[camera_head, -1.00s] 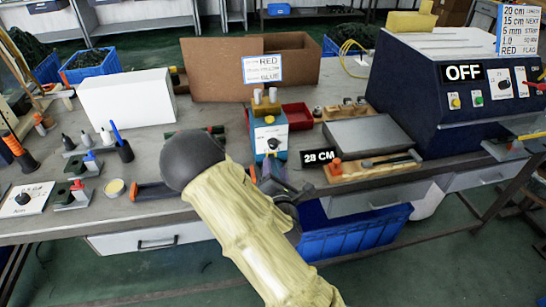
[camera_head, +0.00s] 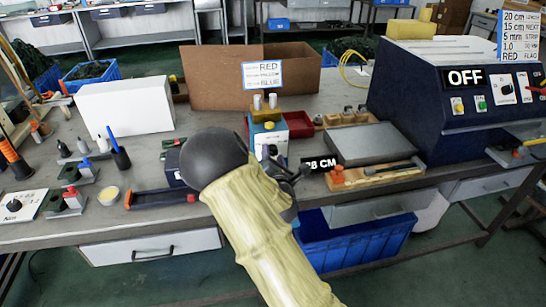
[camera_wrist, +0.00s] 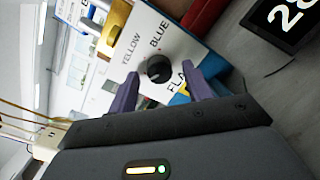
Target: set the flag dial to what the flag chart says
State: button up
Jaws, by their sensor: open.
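The flag dial (camera_wrist: 158,68) is a black round knob on a white panel. In the wrist view, YELLOW and BLUE are printed above it and part of FLAG below. I cannot tell which label its pointer faces. My gripper (camera_wrist: 164,76) is open, one purple finger on each side of the knob; contact is unclear. In the head view the dial's box (camera_head: 267,133) stands behind my gripper (camera_head: 272,158), which hides the knob. The flag chart (camera_head: 262,75) is a small white sign on the cardboard box; RED, YELLOW and BLUE lines show, with small print unclear.
A red bin (camera_head: 299,124) stands close behind. A blue machine (camera_head: 440,110) showing OFF is at right. An order card (camera_head: 519,32) lists RED at its bottom.

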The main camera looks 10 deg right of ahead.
jog(key=c, duration=1)
jog(key=shift+o, duration=0.2)
jog(key=shift+m, duration=0.3)
jog(key=m, duration=0.5)
jog(key=shift+g+b, duration=0.3)
jog(key=m+y+b, duration=0.1)
jog(key=m, duration=0.4)
jog(key=shift+r+m+b, duration=0.1)
jog(key=shift+m+b, duration=0.2)
jog(key=shift+g, duration=0.3)
jog(key=o, duration=1)
jog(key=shift+c, duration=0.2)
